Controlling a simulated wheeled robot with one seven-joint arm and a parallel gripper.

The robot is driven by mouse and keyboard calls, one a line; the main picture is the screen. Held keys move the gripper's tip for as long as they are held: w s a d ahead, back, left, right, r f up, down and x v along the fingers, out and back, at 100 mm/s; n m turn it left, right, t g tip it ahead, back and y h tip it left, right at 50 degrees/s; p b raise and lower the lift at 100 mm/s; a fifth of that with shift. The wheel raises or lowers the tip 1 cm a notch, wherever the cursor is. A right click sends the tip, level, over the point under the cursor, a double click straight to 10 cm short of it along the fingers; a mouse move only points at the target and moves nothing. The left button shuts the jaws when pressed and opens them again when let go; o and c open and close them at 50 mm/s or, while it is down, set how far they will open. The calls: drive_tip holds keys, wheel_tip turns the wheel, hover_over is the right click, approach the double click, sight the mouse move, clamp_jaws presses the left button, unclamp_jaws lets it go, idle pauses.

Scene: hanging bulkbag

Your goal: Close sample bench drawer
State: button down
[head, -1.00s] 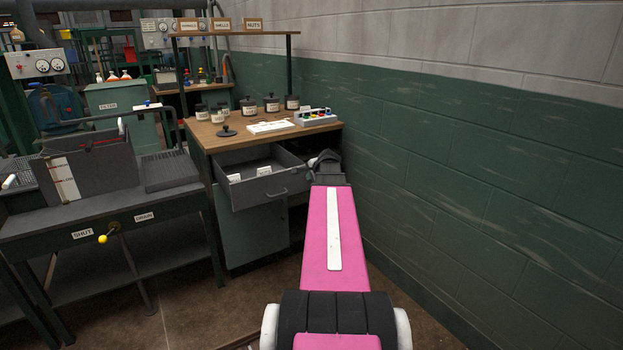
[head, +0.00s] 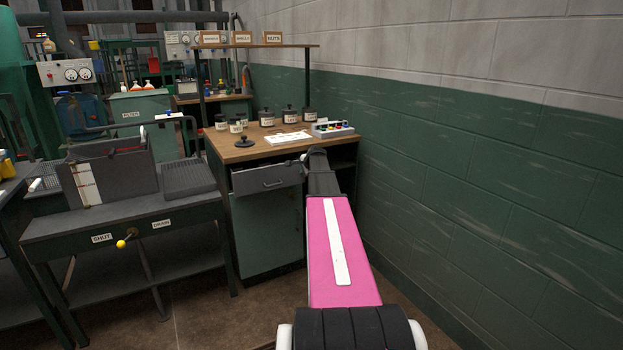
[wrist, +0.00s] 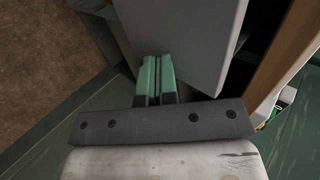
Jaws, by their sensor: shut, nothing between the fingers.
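The sample bench drawer (head: 268,178) is a grey drawer with a dark bar handle, under the wooden bench top. In the head view its front stands close to the bench, with a narrow dark strip above it. In the wrist view, the grey drawer front (wrist: 190,45) shows beside my fingers, with a dark gap between it and the wooden bench edge (wrist: 285,70). My gripper (wrist: 157,78) has its green fingers together and empty, right at the drawer front; I cannot tell if they touch it. In the head view the fingertips are hidden behind my wrist.
Jars, a white tray and a rack of coloured caps (head: 333,129) stand on the bench top (head: 225,150). A green cabinet door (head: 268,232) is below the drawer. A green block wall (head: 460,180) runs along the right. A sink-like table (head: 130,240) stands left.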

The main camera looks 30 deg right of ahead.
drive_tip(key=w, duration=0.8)
drive_tip(key=shift+w+a, duration=0.1)
drive_tip(key=shift+w, duration=0.25)
drive_tip(key=shift+w, duration=0.1)
drive_tip(key=shift+s, duration=0.65)
drive_tip(key=s, duration=0.4)
drive_tip(key=shift+s+r, duration=0.15)
drive_tip(key=shift+r, duration=0.2)
drive_tip(key=v, duration=0.9)
drive_tip(key=s+a+f+n+g, duration=0.25)
drive_tip(key=s+a+f, duration=0.25)
drive_tip(key=a, duration=0.3)
drive_tip(key=s+a+f+n+g+y, duration=0.1)
drive_tip(key=s+a+f+n, duration=0.2)
drive_tip(key=s+a+f, duration=0.3)
drive_tip(key=s+a+f+n+g, duration=0.1)
drive_tip(key=s+a+f+n, duration=0.3)
drive_tip(key=a, duration=0.5)
drive_tip(key=s+a+f+n+g, duration=0.1)
drive_tip(key=s+a+f+n, duration=0.1)
drive_tip(key=s, duration=0.5)
drive_tip(key=s+a+f+n+g+h, duration=0.1)
drive_tip(key=s+a+f+n+g, duration=0.1)
drive_tip(key=s+a, duration=0.5)
drive_tip(key=s+a+f+n+g, duration=0.2)
drive_tip(key=s+a+f+n, duration=0.2)
drive_tip(key=s, duration=0.5)
drive_tip(key=shift+a+f, duration=0.35)
drive_tip(key=shift+f, duration=0.5)
